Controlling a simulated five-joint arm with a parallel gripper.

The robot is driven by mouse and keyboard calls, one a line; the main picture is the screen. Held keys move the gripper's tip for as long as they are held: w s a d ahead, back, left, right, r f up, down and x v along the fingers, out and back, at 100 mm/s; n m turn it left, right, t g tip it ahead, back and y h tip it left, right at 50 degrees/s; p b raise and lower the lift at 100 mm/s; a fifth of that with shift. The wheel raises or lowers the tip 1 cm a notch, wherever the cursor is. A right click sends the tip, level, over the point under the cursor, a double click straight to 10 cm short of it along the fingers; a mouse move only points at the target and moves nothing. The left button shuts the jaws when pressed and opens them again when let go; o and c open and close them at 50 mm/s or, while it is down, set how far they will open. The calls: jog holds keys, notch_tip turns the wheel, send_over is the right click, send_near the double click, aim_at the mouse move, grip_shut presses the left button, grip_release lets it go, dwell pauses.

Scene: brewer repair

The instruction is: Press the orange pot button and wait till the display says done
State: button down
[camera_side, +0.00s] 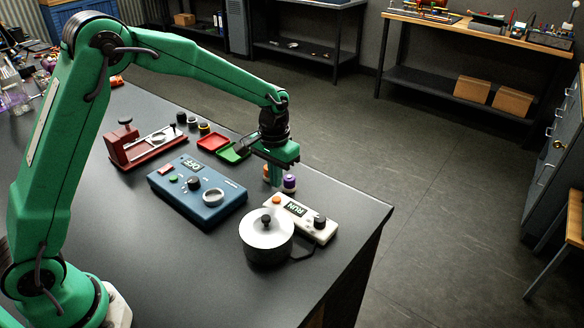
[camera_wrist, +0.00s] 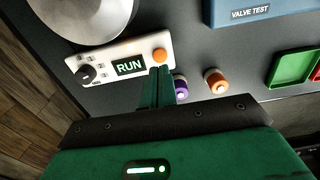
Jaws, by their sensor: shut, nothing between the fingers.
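The orange pot button (camera_side: 276,200) is on the left end of a white control box. In the wrist view the orange button (camera_wrist: 160,55) sits just beyond my fingertips. The display (camera_side: 297,209) reads RUN, and it reads RUN in the wrist view (camera_wrist: 129,67) too. A black knob (camera_side: 320,222) is on the box's other end. The silver pot (camera_side: 266,235) with a lid stands beside the box, joined by a dark cable. My gripper (camera_side: 277,183) is shut and empty, pointing down close to the button. I cannot tell whether the fingertips touch it.
Orange and purple capped vials (camera_side: 289,184) stand close behind my gripper. A blue valve test box (camera_side: 197,193) showing OFF is to the left. Red (camera_side: 213,143) and green trays and a red fixture (camera_side: 146,146) lie further back. The table's right edge is near the white box.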

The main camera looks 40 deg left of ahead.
aim_at(276, 199)
notch_tip(276, 199, up, 6)
jog(key=shift+f, duration=0.15)
dwell(0.6)
dwell(5.3)
jog(key=s+a+r+t, duration=0.3)
jog(key=s+a+r, duration=0.1)
jog(key=s+r, duration=0.8)
jog(key=s+a+t, duration=0.2)
jog(key=s, duration=1.2)
jog(key=shift+s+f+t, duration=0.3)
jog(key=shift+f, duration=0.15)
